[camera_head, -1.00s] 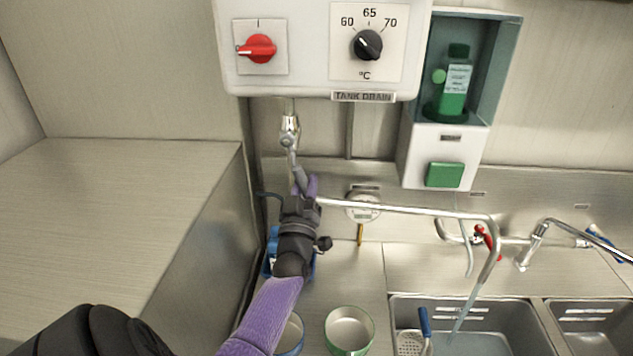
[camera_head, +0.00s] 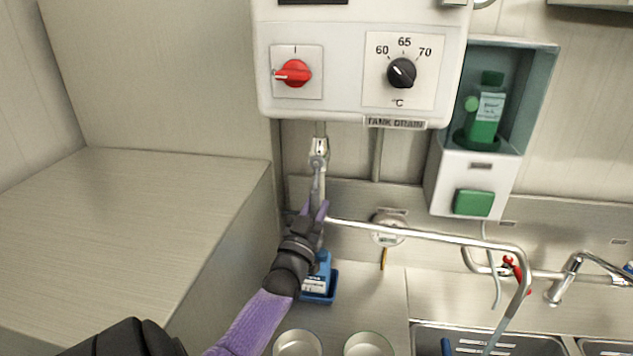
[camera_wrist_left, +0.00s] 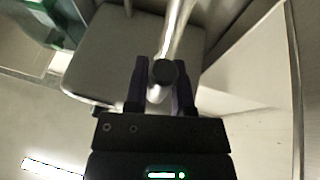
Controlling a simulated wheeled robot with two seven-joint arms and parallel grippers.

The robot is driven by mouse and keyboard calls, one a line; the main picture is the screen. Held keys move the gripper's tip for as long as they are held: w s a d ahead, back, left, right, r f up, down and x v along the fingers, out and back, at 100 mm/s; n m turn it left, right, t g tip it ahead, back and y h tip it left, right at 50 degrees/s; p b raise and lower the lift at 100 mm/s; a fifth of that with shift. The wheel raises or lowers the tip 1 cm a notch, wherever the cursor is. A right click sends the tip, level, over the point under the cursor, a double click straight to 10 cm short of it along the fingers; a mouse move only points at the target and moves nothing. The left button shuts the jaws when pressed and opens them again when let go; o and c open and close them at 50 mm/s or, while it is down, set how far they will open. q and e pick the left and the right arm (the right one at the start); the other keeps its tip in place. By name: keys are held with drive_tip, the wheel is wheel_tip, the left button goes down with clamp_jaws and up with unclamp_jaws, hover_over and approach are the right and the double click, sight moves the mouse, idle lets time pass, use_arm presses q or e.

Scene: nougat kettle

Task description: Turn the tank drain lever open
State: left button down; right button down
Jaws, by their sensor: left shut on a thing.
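The tank drain lever (camera_head: 317,182) is a grey metal arm hanging below a shiny valve fitting (camera_head: 319,148) under the white tank housing. The label TANK DRAIN (camera_head: 395,122) is on the housing's lower edge, to the right. My left gripper (camera_head: 316,210) is shut on the lever's lower part. In the left wrist view the dark fingers (camera_wrist_left: 163,85) stand either side of the bright metal bar (camera_wrist_left: 176,30) with its dark round end (camera_wrist_left: 165,74). The lever hangs almost straight down in the head view. The gripper partly hides its lower end. My right gripper is not in view.
A long metal spout (camera_head: 430,236) runs right from near the gripper to the sink (camera_head: 490,341). A soap bottle (camera_head: 486,112) is at right.

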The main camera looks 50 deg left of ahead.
use_arm(q)
drive_tip(key=shift+c, duration=2.3)
unclamp_jaws()
drive_tip(key=v, duration=1)
drive_tip(key=shift+b, duration=0.35)
